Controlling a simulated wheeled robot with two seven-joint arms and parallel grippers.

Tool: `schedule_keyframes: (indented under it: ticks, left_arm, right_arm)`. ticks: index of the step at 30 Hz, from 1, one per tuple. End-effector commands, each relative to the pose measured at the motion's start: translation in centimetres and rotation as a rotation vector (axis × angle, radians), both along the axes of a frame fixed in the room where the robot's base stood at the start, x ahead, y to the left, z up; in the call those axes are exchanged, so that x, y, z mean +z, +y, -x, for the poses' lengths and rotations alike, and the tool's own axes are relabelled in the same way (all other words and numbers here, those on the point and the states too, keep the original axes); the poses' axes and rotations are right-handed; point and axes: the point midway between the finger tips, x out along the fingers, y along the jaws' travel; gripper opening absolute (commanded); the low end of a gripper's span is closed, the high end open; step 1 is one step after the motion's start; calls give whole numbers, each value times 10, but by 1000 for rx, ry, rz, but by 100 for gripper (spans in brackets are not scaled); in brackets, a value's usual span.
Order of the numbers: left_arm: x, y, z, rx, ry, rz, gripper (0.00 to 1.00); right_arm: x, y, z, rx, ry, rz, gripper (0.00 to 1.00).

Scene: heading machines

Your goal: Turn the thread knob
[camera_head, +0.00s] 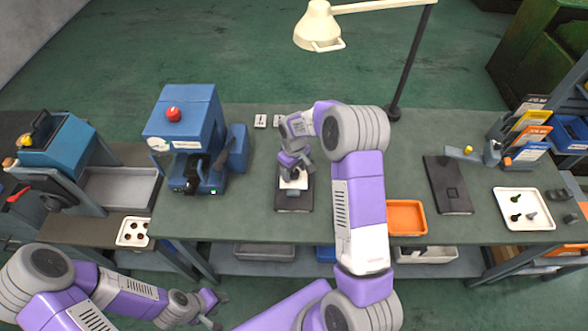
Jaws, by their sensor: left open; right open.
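My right gripper (291,172) is open and points down over a small dark fixture (293,202) with a pale block on it, at the middle of the bench. The gripper covers most of the top of this fixture. No thread knob can be made out clearly there; I cannot tell whether the fingers touch anything. My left gripper (213,309) is open and empty, low in front of the bench at the lower left, away from the bench top.
A blue machine with a red button (173,114) stands left on the bench (330,215). An orange tray (406,217), a dark plate (447,185) and a white tray (539,222) with small parts lie to the right. A lamp post (411,62) rises at the back.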

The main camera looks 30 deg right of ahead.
Motion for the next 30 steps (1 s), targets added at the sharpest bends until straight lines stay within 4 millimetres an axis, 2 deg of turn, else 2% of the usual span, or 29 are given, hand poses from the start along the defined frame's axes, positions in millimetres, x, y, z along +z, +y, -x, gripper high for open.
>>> schedule_keyframes:
  ticks: [5, 16, 23, 30]
  left_arm:
    - [0, 0, 0, 0, 1, 0, 43]
    - [0, 0, 0, 0, 0, 0, 43]
    - [-1, 0, 0, 0, 0, 0, 43]
    - [-8, 0, 0, 0, 0, 0, 43]
  right_arm:
    - [0, 0, 0, 0, 1, 0, 67]
    - [0, 0, 0, 0, 1, 0, 11]
    - [0, 0, 0, -19, 1, 0, 11]
    - [-1, 1, 0, -125, 1, 0, 11]
